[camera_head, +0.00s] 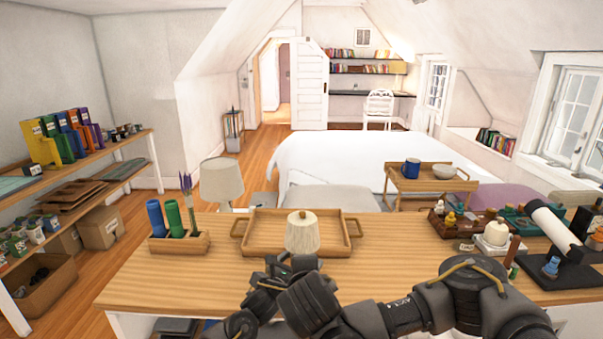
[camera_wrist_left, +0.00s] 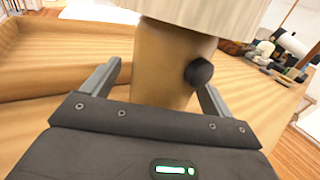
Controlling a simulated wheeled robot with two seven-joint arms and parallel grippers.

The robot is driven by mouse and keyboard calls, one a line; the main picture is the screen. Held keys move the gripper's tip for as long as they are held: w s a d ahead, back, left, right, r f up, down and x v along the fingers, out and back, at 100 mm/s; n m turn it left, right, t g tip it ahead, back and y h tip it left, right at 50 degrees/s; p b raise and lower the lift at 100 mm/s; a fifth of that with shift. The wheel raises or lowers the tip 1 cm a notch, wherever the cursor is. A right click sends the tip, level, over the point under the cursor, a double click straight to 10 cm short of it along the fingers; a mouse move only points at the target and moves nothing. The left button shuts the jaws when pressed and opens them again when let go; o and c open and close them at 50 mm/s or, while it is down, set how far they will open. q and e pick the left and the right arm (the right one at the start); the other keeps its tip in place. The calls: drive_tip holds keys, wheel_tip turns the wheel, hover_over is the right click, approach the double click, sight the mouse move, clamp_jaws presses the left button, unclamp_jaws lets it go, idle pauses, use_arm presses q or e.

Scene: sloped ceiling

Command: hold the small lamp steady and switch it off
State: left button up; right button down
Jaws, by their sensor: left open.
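The small lamp (camera_head: 302,236) has a cream shade with a wooden knob on top and stands at the front of the wooden table, before the tray. In the left wrist view, its round wooden base (camera_wrist_left: 160,60) rises under the shade (camera_wrist_left: 215,12). A dark round switch knob (camera_wrist_left: 198,72) sticks out of the base on the right. My left gripper (camera_wrist_left: 155,85) is open, with one finger on each side of the base; contact cannot be told. In the head view, dark arm parts hide the lamp's lower part. My right arm (camera_head: 400,312) crosses from the right; its fingertips cannot be made out.
An empty wooden tray (camera_head: 258,222) lies behind the lamp. A wooden holder (camera_head: 180,243) with blue and green cylinders stands to the left. A white telescope-like tube (camera_head: 556,228), a candle-like item (camera_head: 496,234) and small pots crowd the right. The table's front left is clear.

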use_arm(q)
drive_tip(key=v, duration=1.2)
